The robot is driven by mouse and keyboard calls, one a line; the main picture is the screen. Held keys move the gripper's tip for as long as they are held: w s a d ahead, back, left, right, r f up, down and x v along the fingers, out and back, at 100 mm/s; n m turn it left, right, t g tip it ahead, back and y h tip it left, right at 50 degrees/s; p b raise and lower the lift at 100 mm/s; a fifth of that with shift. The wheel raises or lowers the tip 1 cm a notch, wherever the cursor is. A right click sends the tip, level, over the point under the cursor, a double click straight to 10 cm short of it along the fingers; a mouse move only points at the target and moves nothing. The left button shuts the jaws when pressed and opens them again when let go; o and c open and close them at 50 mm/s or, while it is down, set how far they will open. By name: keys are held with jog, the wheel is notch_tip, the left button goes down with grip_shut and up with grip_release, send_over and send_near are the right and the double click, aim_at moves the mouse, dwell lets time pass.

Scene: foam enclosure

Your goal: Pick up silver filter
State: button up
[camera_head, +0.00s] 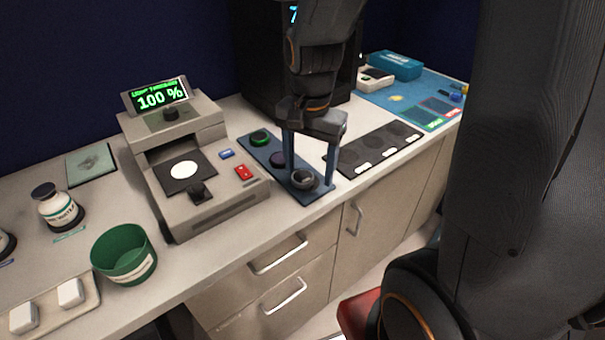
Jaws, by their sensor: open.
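A round silver filter (303,180) with a dark centre sits at the near end of a blue tray (313,194) on the counter. A green-rimmed filter (260,138) and a purple filter (277,159) sit farther back on the same tray. My gripper (310,172) reaches down from above, open, with one finger to the left of the silver filter and behind it, and the other to its right. The fingertips are close to the filter's height. I cannot tell whether either finger touches it.
A grey instrument (205,210) with a green "100 %" display stands left of the tray. A black mat (380,151) with dark round spots lies to the right, with a blue mat (395,100) beyond. A green bowl (124,254) and a white-labelled bottle (58,207) stand at the left.

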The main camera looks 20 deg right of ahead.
aim_at(303, 177)
jog(key=w+r+m, duration=0.1)
jog(key=m, duration=0.1)
jog(key=w+r+m+p, duration=0.1)
jog(key=m, duration=0.1)
jog(key=w+r+m, duration=0.1)
jog(key=m, duration=0.1)
jog(key=shift+w+m, duration=0.3)
jog(key=shift+m, duration=0.1)
jog(key=shift+w+d+m+p, duration=0.1)
jog(key=shift+m+p, duration=0.2)
jog(key=shift+w, duration=0.1)
jog(key=shift+f+p, duration=1.25)
jog(key=shift+f, duration=2.6)
jog(key=shift+c, duration=0.2)
jog(key=c, duration=1.1)
